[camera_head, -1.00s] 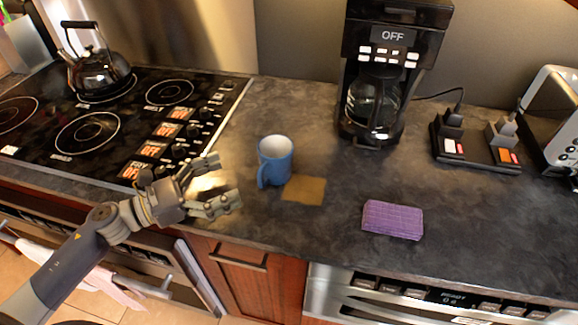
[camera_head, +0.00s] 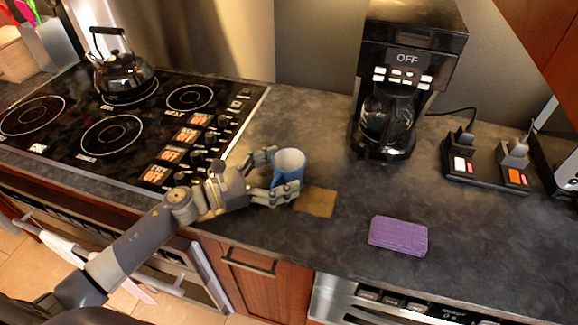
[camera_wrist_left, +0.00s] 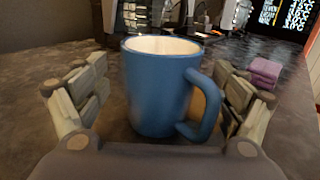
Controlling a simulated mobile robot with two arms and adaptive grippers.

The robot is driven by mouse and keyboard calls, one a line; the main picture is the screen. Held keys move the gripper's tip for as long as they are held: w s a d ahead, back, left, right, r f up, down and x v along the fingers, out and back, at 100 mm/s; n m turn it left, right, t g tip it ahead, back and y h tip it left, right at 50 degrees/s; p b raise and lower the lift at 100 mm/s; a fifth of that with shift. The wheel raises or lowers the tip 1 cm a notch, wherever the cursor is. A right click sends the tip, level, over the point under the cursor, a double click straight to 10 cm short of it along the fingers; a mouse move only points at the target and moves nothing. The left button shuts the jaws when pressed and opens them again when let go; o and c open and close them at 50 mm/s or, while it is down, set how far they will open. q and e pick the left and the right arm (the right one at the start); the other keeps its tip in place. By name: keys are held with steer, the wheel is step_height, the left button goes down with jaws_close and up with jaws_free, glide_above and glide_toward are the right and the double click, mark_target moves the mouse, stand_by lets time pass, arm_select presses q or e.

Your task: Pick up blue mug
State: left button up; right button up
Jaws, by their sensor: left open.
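The blue mug (camera_head: 288,168), pale inside, stands upright on the dark counter, left of a tan square (camera_head: 315,202). My left gripper (camera_head: 268,174) is open, with its fingers reaching to either side of the mug. In the left wrist view the mug (camera_wrist_left: 158,88) stands between the two open fingers, its handle to the right close by the right finger. Small gaps seem to show between the fingers and the mug's body; whether the handle touches the finger I cannot tell. My right gripper is not in view.
A black coffee maker (camera_head: 408,80) stands behind to the right. A purple sponge-like block (camera_head: 398,236) lies near the counter's front. A cooktop with a kettle (camera_head: 122,75) is on the left. A power strip (camera_head: 485,167) is at the right. Counter between the mug and coffee maker is clear.

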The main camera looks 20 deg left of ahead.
mark_target(283, 164)
arm_select(q)
steer(key=shift+w+d, duration=0.15)
steer(key=shift+d, duration=0.05)
steer(key=c, duration=1.5)
steer(key=shift+c, duration=0.2)
steer(key=shift+r, duration=0.15)
steer(key=shift+r, duration=0.65)
steer(key=shift+s+r+b, duration=0.4)
steer(key=shift+r+b, duration=0.15)
steer(key=shift+r, duration=0.3)
steer(key=s+d+r+b, duration=0.1)
steer(key=s+b, duration=0.2)
steer(key=s, duration=1.2)
steer(key=shift+d+r, duration=0.35)
